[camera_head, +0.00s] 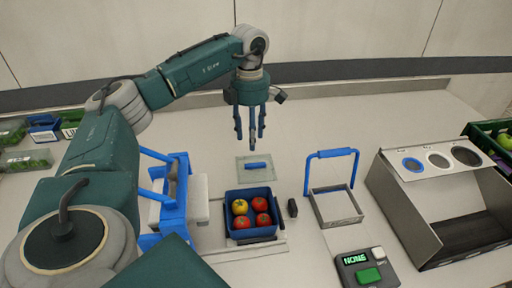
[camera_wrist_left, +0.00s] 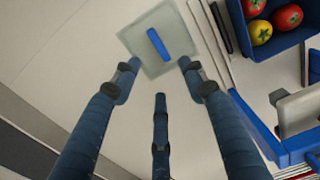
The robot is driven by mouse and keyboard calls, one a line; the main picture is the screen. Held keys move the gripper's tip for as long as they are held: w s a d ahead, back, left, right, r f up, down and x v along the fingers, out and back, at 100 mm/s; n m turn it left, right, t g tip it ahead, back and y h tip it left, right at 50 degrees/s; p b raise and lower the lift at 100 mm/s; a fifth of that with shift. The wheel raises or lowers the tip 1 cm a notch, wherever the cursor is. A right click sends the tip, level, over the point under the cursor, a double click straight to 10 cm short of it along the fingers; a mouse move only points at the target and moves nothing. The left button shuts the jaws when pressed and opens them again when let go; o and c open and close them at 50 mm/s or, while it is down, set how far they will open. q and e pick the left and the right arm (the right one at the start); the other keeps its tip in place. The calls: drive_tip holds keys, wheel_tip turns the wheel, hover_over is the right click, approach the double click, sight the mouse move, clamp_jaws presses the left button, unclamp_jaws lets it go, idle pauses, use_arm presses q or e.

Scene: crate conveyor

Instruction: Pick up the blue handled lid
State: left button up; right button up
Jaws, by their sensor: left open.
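The lid (camera_head: 245,172) is a pale, see-through square with a blue handle (camera_head: 257,164). In the head view it lies flat on the white table just behind the blue crate. My left gripper (camera_head: 250,133) hangs above and behind the lid, fingers pointing down, open and empty. In the left wrist view the lid (camera_wrist_left: 181,57) with its blue bar handle (camera_wrist_left: 157,44) is at the top centre, beyond the spread blue fingers. The fingers are apart from the handle. My right gripper is not in view.
A blue crate (camera_head: 250,190) with red and yellow tomatoes stands in front of the lid. A blue-handled frame (camera_head: 336,207), a grey sorting box (camera_head: 405,200) and a button device (camera_head: 367,270) are to the right. A blue-and-white fixture (camera_head: 176,212) stands left. The table behind the lid is clear.

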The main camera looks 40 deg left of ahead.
sight(252, 163)
use_arm(q)
wheel_tip(252, 163, down, 5)
drive_tip(key=shift+r+p, duration=0.15)
drive_tip(key=shift+p, duration=0.4)
drive_tip(key=shift+f, duration=0.35)
wheel_tip(252, 163, down, 4)
drive_tip(key=shift+d+f+p, duration=0.1)
drive_tip(key=shift+p, duration=1)
drive_tip(key=shift+f, duration=0.4)
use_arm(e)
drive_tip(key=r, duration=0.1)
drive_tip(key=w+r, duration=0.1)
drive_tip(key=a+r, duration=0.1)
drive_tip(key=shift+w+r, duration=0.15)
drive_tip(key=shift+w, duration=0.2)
use_arm(q)
drive_tip(key=c, duration=0.9)
